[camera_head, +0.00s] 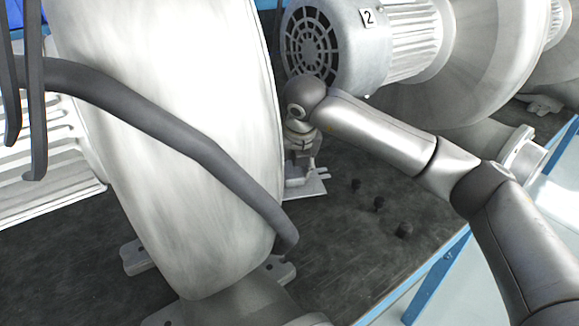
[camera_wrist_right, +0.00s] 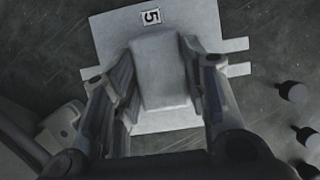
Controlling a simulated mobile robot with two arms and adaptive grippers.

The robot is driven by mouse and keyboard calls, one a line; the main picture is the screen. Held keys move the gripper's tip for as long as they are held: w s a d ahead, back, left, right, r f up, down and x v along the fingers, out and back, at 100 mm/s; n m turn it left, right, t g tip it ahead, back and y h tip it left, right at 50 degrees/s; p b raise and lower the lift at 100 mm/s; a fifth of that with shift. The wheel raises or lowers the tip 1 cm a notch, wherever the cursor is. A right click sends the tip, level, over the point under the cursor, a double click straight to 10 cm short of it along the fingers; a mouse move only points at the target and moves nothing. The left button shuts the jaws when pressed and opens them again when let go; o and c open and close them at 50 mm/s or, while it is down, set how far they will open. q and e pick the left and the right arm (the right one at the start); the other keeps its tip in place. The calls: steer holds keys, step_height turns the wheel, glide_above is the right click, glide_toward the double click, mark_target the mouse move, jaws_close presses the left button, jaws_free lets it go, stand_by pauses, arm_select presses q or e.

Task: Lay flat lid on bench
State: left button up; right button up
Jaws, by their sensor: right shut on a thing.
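The flat lid is a pale grey plate with a label "5", a raised block and two narrow tabs at one side. It shows in the right wrist view (camera_wrist_right: 112,42) and as a small pale plate in the head view (camera_head: 312,187). My right gripper (camera_wrist_right: 160,82) is shut on the raised block, one finger on each side. In the head view my right gripper (camera_head: 303,160) points down at the lid beside the big blower casing. The lid lies level, on or just above the dark bench (camera_head: 330,260); I cannot tell contact.
A large pale blower casing (camera_head: 180,150) stands left of the lid, with a dark bar (camera_head: 150,112) across it. A motor marked "2" (camera_head: 335,45) is behind. Several black knobs, including one knob (camera_head: 403,230), stand right of the lid, near the blue bench edge (camera_head: 440,265).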

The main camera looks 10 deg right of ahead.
mark_target(290, 164)
steer(key=shift+w+f, duration=0.45)
steer(key=shift+w, duration=0.15)
steer(key=shift+w+f, duration=0.4)
steer(key=shift+w, duration=0.2)
steer(key=shift+w+f, duration=0.35)
steer(key=shift+w, duration=0.05)
arm_select(q)
steer(key=shift+w+r, duration=0.1)
steer(key=shift+r, duration=0.2)
arm_select(e)
steer(key=o, duration=1.1)
steer(key=shift+s, duration=0.1)
arm_select(q)
steer(key=shift+r, duration=0.15)
